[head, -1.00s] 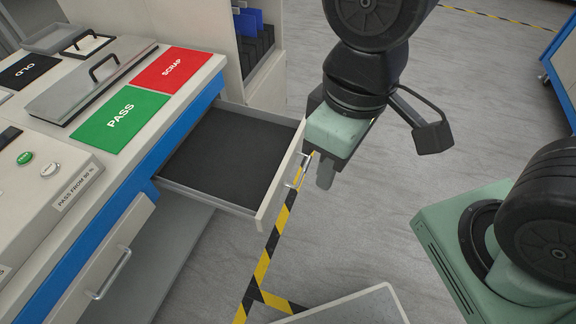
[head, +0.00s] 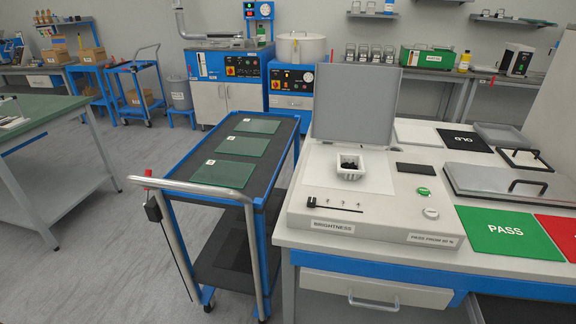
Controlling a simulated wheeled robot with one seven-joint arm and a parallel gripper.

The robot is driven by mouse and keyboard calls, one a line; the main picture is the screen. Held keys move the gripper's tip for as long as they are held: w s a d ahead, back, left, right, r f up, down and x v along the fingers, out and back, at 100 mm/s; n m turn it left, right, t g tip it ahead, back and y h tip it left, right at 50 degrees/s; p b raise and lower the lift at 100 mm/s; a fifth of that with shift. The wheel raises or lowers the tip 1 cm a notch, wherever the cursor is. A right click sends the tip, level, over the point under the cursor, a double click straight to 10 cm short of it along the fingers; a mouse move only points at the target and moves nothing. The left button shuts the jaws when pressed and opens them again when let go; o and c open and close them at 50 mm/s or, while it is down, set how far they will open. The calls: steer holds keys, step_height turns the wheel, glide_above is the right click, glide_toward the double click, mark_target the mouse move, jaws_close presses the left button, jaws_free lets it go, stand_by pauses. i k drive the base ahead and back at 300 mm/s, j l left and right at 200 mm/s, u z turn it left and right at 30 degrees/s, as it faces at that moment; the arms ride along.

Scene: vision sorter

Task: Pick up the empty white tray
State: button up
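A small white tray (head: 341,173) stands on the pale plate of the inspection machine (head: 310,216), in front of its raised grey lid (head: 354,104). Several small dark pieces (head: 349,165) lie in this tray, so it is not empty. A flat white surface (head: 415,130) lies left of the black OLD mat (head: 463,141); I cannot tell whether it is a tray. No clearly empty white tray shows. My gripper is not in view.
A blue cart (head: 268,220) with several green plates on top stands left of the bench. Green PASS (head: 511,236) and red SCRAP mats lie at the right. A grey-lidded box (head: 499,181) stands behind them. Grey floor (head: 105,250) is clear at the left.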

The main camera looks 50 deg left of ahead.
mark_target(350, 167)
steer(key=u, duration=1.3)
steer(key=i+j, duration=0.15)
steer(key=i, duration=0.45)
steer(key=i+j+z, duration=0.1)
steer(key=i, duration=0.5)
